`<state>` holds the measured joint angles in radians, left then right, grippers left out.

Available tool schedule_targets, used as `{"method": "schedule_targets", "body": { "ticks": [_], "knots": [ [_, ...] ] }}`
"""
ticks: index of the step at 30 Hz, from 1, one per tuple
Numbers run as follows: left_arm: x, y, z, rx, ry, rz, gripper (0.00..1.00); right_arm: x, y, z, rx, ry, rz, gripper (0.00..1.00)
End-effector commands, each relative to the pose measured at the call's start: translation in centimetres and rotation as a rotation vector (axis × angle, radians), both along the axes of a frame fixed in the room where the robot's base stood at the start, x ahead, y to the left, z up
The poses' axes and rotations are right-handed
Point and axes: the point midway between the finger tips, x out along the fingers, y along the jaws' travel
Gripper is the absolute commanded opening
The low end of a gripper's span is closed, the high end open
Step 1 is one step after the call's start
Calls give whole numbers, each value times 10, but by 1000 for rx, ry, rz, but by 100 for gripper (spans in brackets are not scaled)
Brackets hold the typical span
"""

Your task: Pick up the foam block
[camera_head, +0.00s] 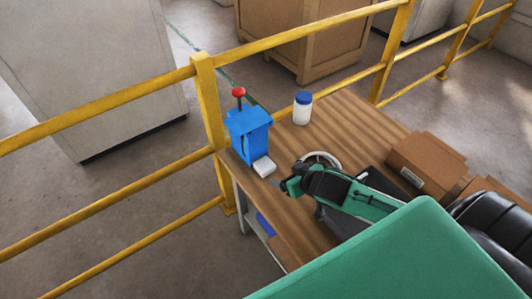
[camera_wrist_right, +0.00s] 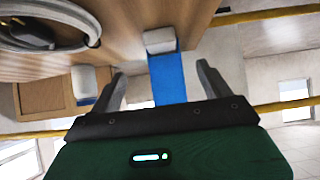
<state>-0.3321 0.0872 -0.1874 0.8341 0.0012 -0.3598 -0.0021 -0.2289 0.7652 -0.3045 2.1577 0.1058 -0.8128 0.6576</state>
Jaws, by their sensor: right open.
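The foam block (camera_head: 264,166) is a small white block at the foot of a blue device (camera_head: 247,132) with a red knob, on the wooden table. The block also shows in the right wrist view (camera_wrist_right: 159,41), against the end of the blue device (camera_wrist_right: 168,76). My right gripper (camera_head: 280,185) is just to the lower right of the block in the head view, apart from it. In the right wrist view its two fingers (camera_wrist_right: 160,70) are spread with nothing held between them, and the block lies beyond their tips. My left gripper is not in view.
A white jar with a blue lid (camera_head: 302,108) stands behind the block on the table (camera_head: 350,122). A pale ring-shaped item (camera_head: 322,157) lies close to my right arm. Brown boxes (camera_head: 425,163) are at the right. A yellow railing (camera_head: 207,100) runs past the table.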

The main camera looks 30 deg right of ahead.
Motion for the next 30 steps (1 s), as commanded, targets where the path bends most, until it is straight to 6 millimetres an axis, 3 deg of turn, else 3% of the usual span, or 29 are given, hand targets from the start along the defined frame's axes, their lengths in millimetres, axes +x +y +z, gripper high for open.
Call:
{"method": "schedule_targets", "body": {
  "ticks": [5,15,23,30],
  "knots": [
    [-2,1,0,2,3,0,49,13,1,-9,2,-3,-1,80],
    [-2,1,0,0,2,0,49,59,8,-44,1,-3,-2,80],
    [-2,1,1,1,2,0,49,72,10,-54,1,-2,-1,80],
    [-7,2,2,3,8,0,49,96,14,-72,0,-2,0,80]
  ]
}}
